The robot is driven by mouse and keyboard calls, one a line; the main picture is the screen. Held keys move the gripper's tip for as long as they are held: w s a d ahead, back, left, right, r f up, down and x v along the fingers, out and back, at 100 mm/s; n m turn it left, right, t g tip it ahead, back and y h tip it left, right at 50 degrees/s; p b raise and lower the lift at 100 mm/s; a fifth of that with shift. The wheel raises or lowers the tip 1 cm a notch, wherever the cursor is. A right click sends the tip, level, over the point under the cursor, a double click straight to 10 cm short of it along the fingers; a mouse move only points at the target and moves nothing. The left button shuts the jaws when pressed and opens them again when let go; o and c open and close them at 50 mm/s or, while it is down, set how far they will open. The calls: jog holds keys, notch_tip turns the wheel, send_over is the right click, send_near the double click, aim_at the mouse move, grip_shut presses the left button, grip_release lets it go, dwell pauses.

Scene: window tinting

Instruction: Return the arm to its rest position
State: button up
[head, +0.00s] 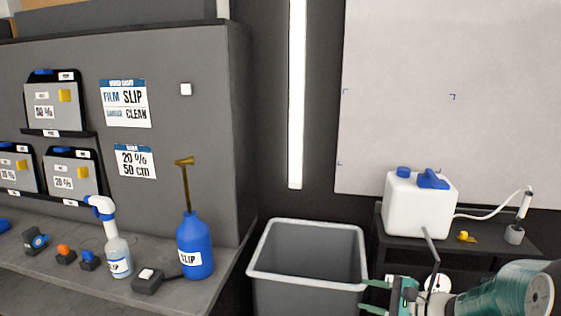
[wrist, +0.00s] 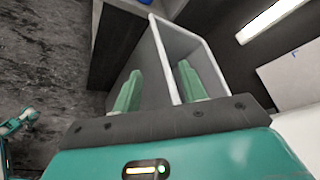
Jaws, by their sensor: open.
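My gripper (head: 364,295) shows at the bottom of the head view, right of centre, with its two green fingers pointing left beside the right wall of a grey bin. In the wrist view my gripper (wrist: 161,68) has its fingers spread apart with nothing between them. My teal arm comes in from the lower right of the head view. The grey bin (head: 308,226) stands in front of my fingers; its pale rim (wrist: 160,57) lies beyond them in the wrist view. I cannot tell whether a finger touches the bin.
A counter (head: 185,293) at left holds a white spray bottle (head: 118,255), a blue bottle (head: 196,248) and small tools. A shelf (head: 512,240) at right carries a white canister (head: 418,205) with a hose, close above my arm. The bin's visible inside looks empty.

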jog(key=s+a+r+n+g+h, duration=0.2)
jog(key=s+a+n+g, duration=0.15)
jog(key=s+a, duration=0.2)
jog(key=s+a+r+n+g+h, duration=0.1)
jog(key=s+a+r+n+g, duration=0.2)
jog(key=s+a+n, duration=0.25)
jog(key=s+d+r+n+t+h, duration=0.1)
jog(key=s+r+n+h, duration=0.1)
jog(key=s, duration=0.4)
jog(key=s+d+r+n+t+h, duration=0.1)
jog(key=s+d+r+n+h, duration=0.1)
jog(key=s+n+h, duration=0.3)
jog(key=shift+s+r+n+t+h, duration=0.3)
jog(key=shift+s+r+t+h, duration=0.1)
jog(key=shift+s+r, duration=0.45)
